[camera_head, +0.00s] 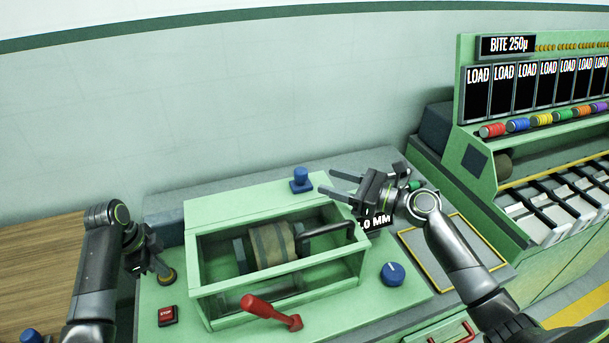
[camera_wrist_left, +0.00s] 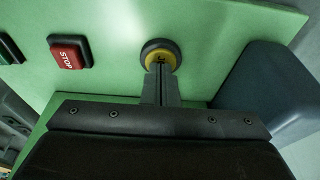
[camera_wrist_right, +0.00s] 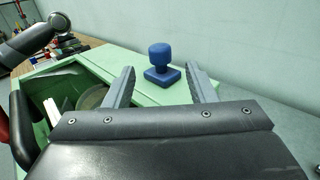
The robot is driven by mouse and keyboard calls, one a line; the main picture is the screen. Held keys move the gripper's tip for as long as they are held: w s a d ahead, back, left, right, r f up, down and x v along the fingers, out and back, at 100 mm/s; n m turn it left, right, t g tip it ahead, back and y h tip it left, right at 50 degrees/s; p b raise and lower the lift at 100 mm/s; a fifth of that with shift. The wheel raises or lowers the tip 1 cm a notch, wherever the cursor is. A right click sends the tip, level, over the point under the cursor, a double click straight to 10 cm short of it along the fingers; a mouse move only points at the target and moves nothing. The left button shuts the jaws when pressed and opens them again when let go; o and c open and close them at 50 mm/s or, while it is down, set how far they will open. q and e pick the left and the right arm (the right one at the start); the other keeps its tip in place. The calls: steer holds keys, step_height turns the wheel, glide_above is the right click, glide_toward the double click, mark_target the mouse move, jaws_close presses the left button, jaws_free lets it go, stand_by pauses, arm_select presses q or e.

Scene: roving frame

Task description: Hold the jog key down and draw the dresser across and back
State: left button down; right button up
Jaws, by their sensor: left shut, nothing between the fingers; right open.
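The jog key, a round button with a yellow ring (camera_wrist_left: 161,54), sits on the green panel. My left gripper (camera_wrist_left: 160,72) is shut, with its fingertips at the key, touching or nearly so; I cannot tell how far the key is down. In the head view the key (camera_head: 167,276) is partly beside that gripper. The dresser, a blue knob on a square blue base (camera_head: 301,180), stands on the back rail of the green box. My right gripper (camera_head: 328,182) is open just right of it. In the right wrist view the dresser knob (camera_wrist_right: 159,54) shows beyond and between the open fingers.
The open-topped green box (camera_head: 280,200) holds a brown-banded drum (camera_head: 272,246) on a shaft. A red lever (camera_head: 270,312), a red STOP button (camera_head: 167,315) and a blue dial (camera_head: 393,273) are in front. A display reading ".0 MM" (camera_head: 377,222) is partly behind my right gripper.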

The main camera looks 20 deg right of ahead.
mark_target(292, 184)
steer(key=shift+v, duration=1.7)
steer(key=shift+w+n+g+y, duration=2.3)
steer(key=shift+w+n+g, duration=0.75)
steer(key=shift+g, duration=1.05)
steer(key=x, duration=1.1)
steer(key=shift+w+r, duration=0.1)
steer(key=shift+r, duration=0.05)
jaws_close()
